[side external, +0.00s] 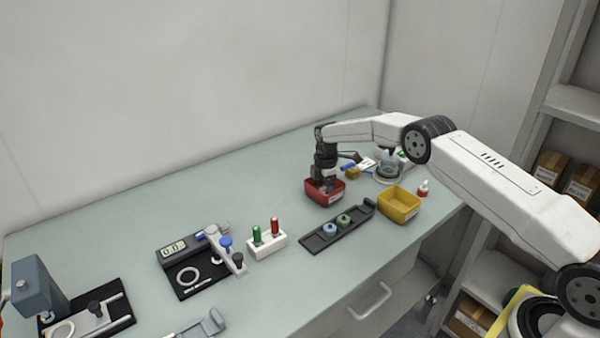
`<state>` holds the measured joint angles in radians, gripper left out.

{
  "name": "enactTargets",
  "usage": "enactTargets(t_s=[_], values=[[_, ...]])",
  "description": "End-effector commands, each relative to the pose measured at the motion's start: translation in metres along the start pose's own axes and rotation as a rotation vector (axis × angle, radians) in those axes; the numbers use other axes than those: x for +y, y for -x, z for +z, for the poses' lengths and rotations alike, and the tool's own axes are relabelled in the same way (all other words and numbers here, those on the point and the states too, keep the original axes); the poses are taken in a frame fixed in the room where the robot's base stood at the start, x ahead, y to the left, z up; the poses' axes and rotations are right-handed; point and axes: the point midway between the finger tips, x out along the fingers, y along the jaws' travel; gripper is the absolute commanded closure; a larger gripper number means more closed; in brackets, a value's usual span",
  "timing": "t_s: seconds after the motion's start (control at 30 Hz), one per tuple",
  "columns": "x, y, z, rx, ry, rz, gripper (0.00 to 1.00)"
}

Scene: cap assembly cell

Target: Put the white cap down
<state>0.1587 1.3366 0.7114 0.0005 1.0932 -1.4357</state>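My gripper (326,184) points straight down over the red bin (325,198), with its fingertips at or just inside the bin's opening. The fingers are small and dark here, so I cannot tell whether they are open or shut. I cannot make out a white cap in or under the gripper; the bin's front wall and the fingers hide the bin's inside.
A yellow bin (399,206) stands to the right, with a small red-and-white bottle (423,189) beyond it. A dark rail (322,238) holds two round parts. A white holder (267,246) and a gauge device (187,255) stand left. The table's back left is clear.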

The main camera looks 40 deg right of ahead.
Motion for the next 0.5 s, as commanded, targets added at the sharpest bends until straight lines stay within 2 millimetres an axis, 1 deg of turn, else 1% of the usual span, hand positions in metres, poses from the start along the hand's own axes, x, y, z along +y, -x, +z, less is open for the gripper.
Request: enactTargets(t_s=[0.27,0.43,0.5], values=[[0.0,0.001,0.0,0.0,0.0,0.0,0.2],[0.0,0.008,0.0,0.0,0.0,0.001,0.2],[0.0,0.014,0.0,0.0,0.0,0.001,0.2]])
